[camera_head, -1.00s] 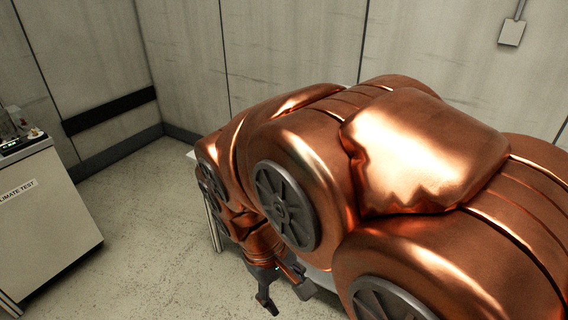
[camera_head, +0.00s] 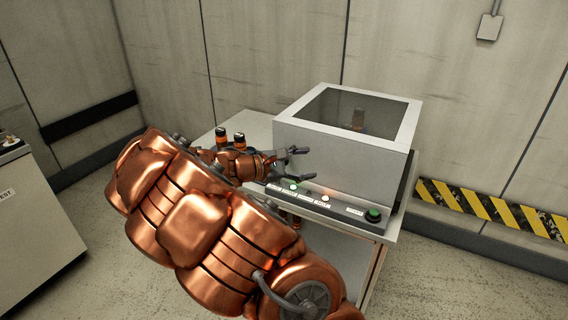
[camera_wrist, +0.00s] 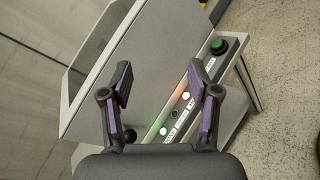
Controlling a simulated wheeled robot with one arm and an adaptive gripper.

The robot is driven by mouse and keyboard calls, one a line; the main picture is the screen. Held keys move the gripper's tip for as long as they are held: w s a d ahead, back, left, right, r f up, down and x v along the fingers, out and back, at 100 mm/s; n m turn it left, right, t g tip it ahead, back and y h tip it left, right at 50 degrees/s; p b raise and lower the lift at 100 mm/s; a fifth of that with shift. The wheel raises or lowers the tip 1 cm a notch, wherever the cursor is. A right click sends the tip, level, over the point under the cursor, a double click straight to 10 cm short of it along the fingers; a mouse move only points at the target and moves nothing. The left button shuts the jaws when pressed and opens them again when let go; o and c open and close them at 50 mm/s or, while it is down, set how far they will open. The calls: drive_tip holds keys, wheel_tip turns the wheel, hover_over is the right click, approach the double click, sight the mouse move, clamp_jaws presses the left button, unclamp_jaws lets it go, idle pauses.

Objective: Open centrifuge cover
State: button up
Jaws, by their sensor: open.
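The centrifuge (camera_head: 345,150) is a light grey box on a table, with a closed cover (camera_head: 398,104) that has a dark window in a pale frame. Its front panel (camera_head: 340,207) carries a lit green light, a lit orange-white light and a green button (camera_head: 373,214) at the right end. My gripper (camera_head: 306,164) is open and empty, in front of the lower left of the front wall. In the wrist view my gripper (camera_wrist: 162,95) has its two fingers apart, with the front wall (camera_wrist: 150,62) and the panel lights beyond them. I see no contact.
Two orange-and-black bottles (camera_head: 239,141) stand on the table (camera_head: 255,124) left of the centrifuge, close behind my arm. A grey cabinet (camera_head: 35,225) stands at the far left. A yellow-black striped barrier (camera_head: 490,212) runs along the wall at right. The floor between is open.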

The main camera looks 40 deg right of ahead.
drive_tip(key=w+d+f+n+t+h, duration=0.1)
drive_tip(key=w+f+n+t+h, duration=0.15)
drive_tip(key=w+f+n, duration=0.45)
drive_tip(key=w+d+f+n+t+h, duration=0.1)
drive_tip(key=w+f+n+t, duration=0.35)
drive_tip(key=w, duration=0.55)
drive_tip(key=shift+m, duration=0.55)
drive_tip(key=shift+w+d+f+p, duration=0.1)
drive_tip(key=shift+d+f+p, duration=0.1)
drive_tip(key=shift+d, duration=1.7)
drive_tip(key=shift+d+f+p, duration=0.2)
drive_tip(key=shift+d, duration=1.65)
clamp_jaws()
